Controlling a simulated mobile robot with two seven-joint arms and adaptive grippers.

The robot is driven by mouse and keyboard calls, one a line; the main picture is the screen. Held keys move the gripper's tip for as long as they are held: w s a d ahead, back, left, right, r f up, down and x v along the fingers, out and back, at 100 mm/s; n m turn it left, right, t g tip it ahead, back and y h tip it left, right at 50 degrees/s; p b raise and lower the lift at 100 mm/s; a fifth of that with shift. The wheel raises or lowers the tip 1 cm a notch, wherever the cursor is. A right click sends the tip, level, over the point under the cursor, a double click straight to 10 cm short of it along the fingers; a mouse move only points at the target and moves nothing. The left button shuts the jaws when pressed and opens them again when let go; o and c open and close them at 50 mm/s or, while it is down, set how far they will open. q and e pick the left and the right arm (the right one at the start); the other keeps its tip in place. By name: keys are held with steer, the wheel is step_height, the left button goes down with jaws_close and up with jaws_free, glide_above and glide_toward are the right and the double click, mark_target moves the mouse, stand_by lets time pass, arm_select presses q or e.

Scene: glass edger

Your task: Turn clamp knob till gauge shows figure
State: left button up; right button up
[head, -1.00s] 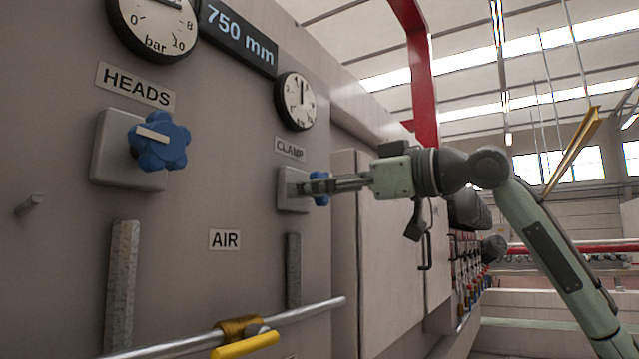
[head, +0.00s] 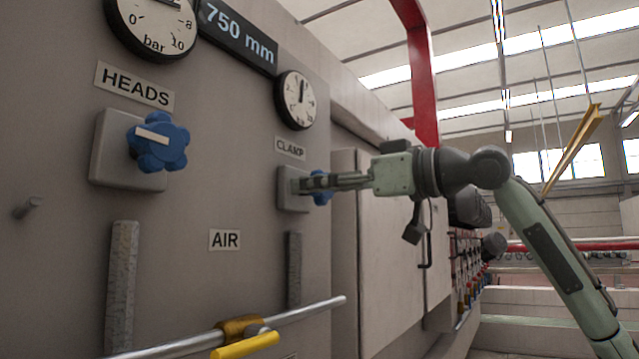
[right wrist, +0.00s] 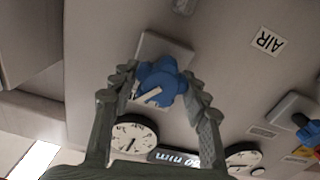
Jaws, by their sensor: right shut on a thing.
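The blue clamp knob (head: 321,189) sits on a grey square plate below the CLAMP label (head: 290,149). In the head view my right gripper (head: 312,183) covers much of it. In the right wrist view the knob (right wrist: 163,84) lies between the two fingers of my right gripper (right wrist: 160,90), and its pale pointer bar is tilted. The gripper is shut on the knob. The clamp gauge (head: 296,100), a round white dial, is above the label; its needle points near the top, and its figures are too small to read surely. My left gripper is not in view.
A larger blue knob (head: 158,142) under the HEADS label (head: 135,86) and a bar gauge (head: 154,22) are to the left. A display (head: 238,36) reads 750 mm. A metal rail (head: 180,345) with a yellow handle (head: 245,345) juts out below.

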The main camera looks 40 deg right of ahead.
steer(key=shift+m, duration=0.7)
steer(key=shift+m+p, duration=0.45)
steer(key=shift+m, duration=0.65)
steer(key=shift+f+m, duration=0.1)
steer(key=shift+m, duration=0.4)
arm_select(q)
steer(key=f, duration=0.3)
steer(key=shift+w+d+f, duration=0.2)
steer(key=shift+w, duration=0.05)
arm_select(e)
steer(key=o, duration=1.2)
steer(key=shift+c, duration=0.2)
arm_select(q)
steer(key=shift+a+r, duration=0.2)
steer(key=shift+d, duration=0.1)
